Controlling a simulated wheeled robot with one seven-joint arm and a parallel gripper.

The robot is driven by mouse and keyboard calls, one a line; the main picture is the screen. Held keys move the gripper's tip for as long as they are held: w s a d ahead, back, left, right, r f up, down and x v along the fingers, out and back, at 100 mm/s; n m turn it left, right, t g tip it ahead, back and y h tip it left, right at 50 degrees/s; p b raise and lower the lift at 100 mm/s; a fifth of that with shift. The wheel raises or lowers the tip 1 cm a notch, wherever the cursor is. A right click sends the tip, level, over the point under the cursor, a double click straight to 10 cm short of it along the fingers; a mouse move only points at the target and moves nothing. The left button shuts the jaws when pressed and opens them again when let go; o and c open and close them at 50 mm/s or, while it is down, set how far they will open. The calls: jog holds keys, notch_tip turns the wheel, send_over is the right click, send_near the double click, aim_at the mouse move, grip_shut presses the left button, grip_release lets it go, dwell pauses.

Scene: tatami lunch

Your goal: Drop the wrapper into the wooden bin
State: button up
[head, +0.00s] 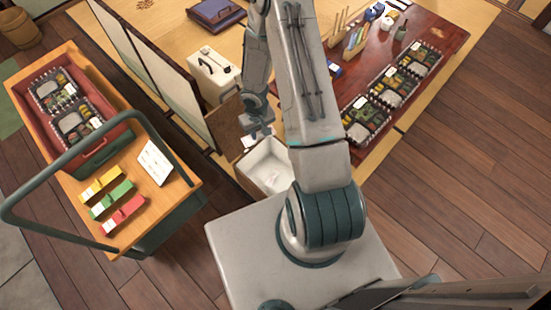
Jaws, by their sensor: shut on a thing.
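My gripper (263,132) is near the middle of the head view, pointing down and shut on a small pale thing, which looks like the wrapper (250,144). Only part of the wrapper shows below the fingers. An open wooden bin (244,180) with a white lining stands just below and in front of my gripper. The wrapper appears over or near the bin's far left edge; its height above the rim is hard to tell. Something crumpled and whitish shows inside the bin. My arm hides the bin's right side.
A wooden cart (182,188) with lunch boxes, coloured packs and a white card stands at the left. A folding screen (180,80) and a cream case (213,75) are behind the bin. A low red-brown table (440,35) holds bento boxes at the right.

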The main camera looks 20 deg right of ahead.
jog(key=d+f+n+b, duration=0.1)
jog(key=d+f+b, duration=0.2)
jog(key=f+b, duration=0.8)
jog(key=w+d+f+n+b, duration=0.1)
jog(key=d+f+b, duration=0.3)
jog(key=f+b, duration=0.8)
notch_tip(320, 180, down, 8)
jog(key=shift+f+n, duration=0.15)
jog(key=shift+n, duration=0.15)
jog(key=shift+d, duration=0.1)
jog(key=o, duration=1)
notch_tip(320, 180, up, 14)
jog(key=p, duration=0.5)
jog(key=shift+p, duration=0.3)
